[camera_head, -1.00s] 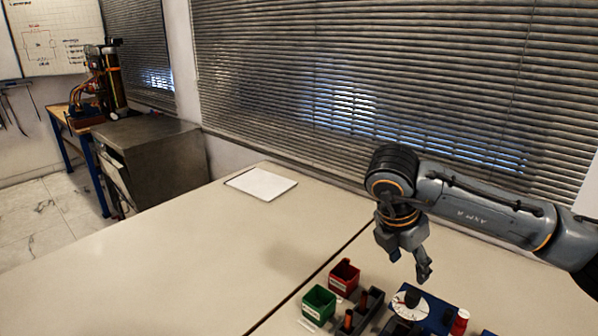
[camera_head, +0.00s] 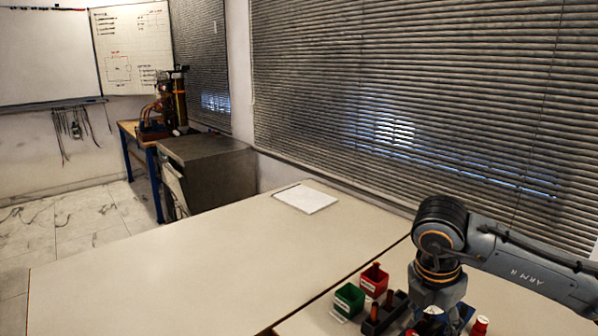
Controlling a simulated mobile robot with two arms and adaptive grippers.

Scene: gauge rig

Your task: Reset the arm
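My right arm, marked "ARM R", comes in from the right and bends down at the wrist. Its gripper (camera_head: 436,316) points down over the gauge rig at the bottom edge, and I cannot see whether its fingers are open or shut. The gauge panel with its blue base (camera_head: 466,312) is mostly hidden behind the gripper. A red-capped part (camera_head: 480,325) stands to its right. A dark holder (camera_head: 386,314) with brownish pegs stands left of the gripper. My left gripper is not in view.
A green bin (camera_head: 349,299) and a red bin (camera_head: 374,279) stand on the table left of the holder. A white pad (camera_head: 305,198) lies farther back. Blinds (camera_head: 420,110) line the wall behind.

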